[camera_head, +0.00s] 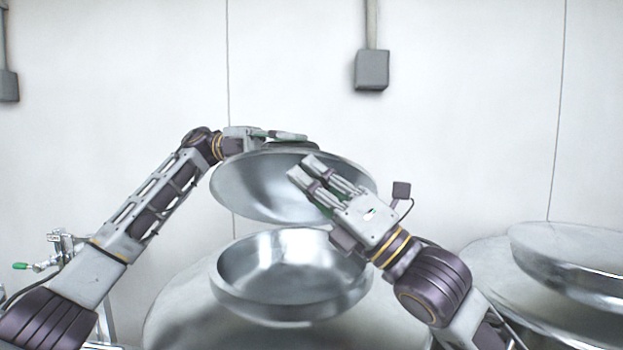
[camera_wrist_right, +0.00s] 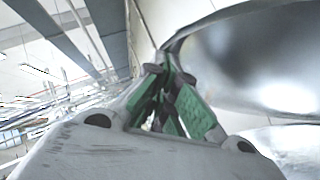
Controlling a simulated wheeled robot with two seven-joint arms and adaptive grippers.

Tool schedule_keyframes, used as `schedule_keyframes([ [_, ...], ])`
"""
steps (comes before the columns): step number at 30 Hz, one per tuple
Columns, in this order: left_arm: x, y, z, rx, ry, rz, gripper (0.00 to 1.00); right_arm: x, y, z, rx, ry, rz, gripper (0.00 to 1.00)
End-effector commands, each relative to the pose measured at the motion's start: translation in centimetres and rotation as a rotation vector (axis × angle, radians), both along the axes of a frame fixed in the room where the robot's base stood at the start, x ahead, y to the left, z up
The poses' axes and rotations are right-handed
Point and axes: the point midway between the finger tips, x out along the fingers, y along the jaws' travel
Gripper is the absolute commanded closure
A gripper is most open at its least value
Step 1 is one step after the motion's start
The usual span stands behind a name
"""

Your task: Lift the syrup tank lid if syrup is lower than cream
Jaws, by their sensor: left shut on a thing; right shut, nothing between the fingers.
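A round silver lid (camera_head: 250,192) hangs tilted in the air above an open metal tank mouth (camera_head: 290,300), with a gap between them. My left gripper (camera_head: 292,138) is shut on the lid's dark knob at its top; the lid partly hides the fingers. My right gripper (camera_head: 305,168) is shut and empty, in front of the lid's right part and hiding some of it. Its green-padded fingers also show in the right wrist view (camera_wrist_right: 170,95), beside a shiny curved metal surface. No label or liquid level is readable, so I cannot tell syrup from cream.
A second tank (camera_head: 490,275) stands at the right, with a round metal lid (camera_head: 575,250) over it. Metal fittings with a green handle (camera_head: 20,266) stand at the lower left. A grey box (camera_head: 371,70) hangs on the pale wall behind.

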Motion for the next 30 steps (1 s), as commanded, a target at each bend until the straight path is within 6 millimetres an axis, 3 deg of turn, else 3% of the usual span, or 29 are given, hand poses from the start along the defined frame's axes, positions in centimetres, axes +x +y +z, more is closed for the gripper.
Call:
schedule_keyframes([
  [1, -0.3, -0.6, -1.4, 0.033, 0.002, -0.023, 1.00, 0.3, -0.5, 0.7, 0.008, -0.013, -0.013, 1.00],
  [2, -0.3, -0.6, -1.4, 0.033, 0.002, -0.023, 1.00, 0.2, -0.5, 0.7, 0.008, -0.013, -0.013, 1.00],
  [3, -0.3, -0.6, -1.5, 0.034, 0.003, -0.023, 0.82, 0.2, -0.5, 0.7, 0.008, -0.013, -0.013, 1.00],
  [5, -0.3, -0.6, -1.5, 0.034, 0.003, -0.023, 0.77, 0.2, -0.5, 0.7, 0.008, -0.014, -0.013, 1.00],
  [17, 0.0, -0.1, -1.5, 0.034, 0.004, -0.020, 0.77, 0.1, -0.5, 0.8, 0.009, -0.016, -0.012, 1.00],
  [30, 2.1, 4.7, -1.3, 0.024, 0.008, -0.007, 0.77, 0.0, -0.5, 0.7, 0.009, -0.016, -0.009, 1.00],
])
